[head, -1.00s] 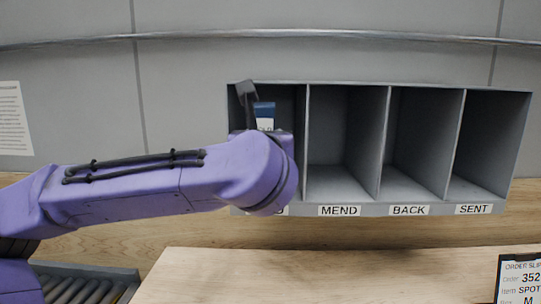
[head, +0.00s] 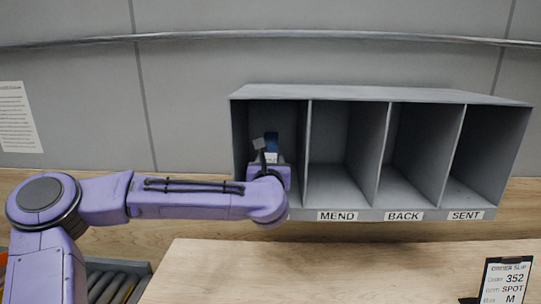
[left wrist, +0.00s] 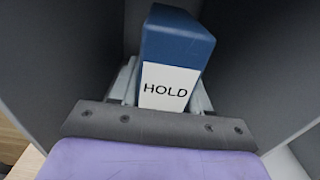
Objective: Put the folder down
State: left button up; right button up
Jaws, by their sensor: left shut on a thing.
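The folder is blue with a white label reading HOLD (left wrist: 175,45). It shows small in the head view (head: 271,142), inside the leftmost compartment of a grey pigeonhole rack (head: 380,95). My left gripper (head: 268,160) is shut on the folder, at the mouth of that compartment. In the left wrist view its fingers (left wrist: 165,90) sit either side of the folder, which stands upright between the compartment walls. The folder's lower end is hidden, so I cannot tell whether it touches the compartment floor. My right gripper is not in view.
The compartments labelled MEND (head: 338,216), BACK (head: 404,216) and SENT (head: 466,215) are empty. An order slip (head: 505,282) stands at the lower right of the wooden table (head: 330,270). A roller conveyor (head: 110,285) lies at the lower left.

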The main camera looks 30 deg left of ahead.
pick_arm(q)
jog(key=shift+f+b, duration=0.15)
jog(key=shift+b, duration=0.25)
jog(key=o, duration=1.2)
jog(key=shift+r+p, duration=0.4)
jog(key=shift+p, duration=0.05)
jog(key=s+d+b, duration=0.1)
jog(key=s+d+f+b, duration=0.1)
jog(key=s, duration=0.1)
jog(key=shift+b, duration=0.4)
jog(key=b+v, duration=0.2)
jog(key=v, duration=0.6)
jog(key=shift+s+r+b, duration=0.25)
jog(key=shift+b, duration=0.1)
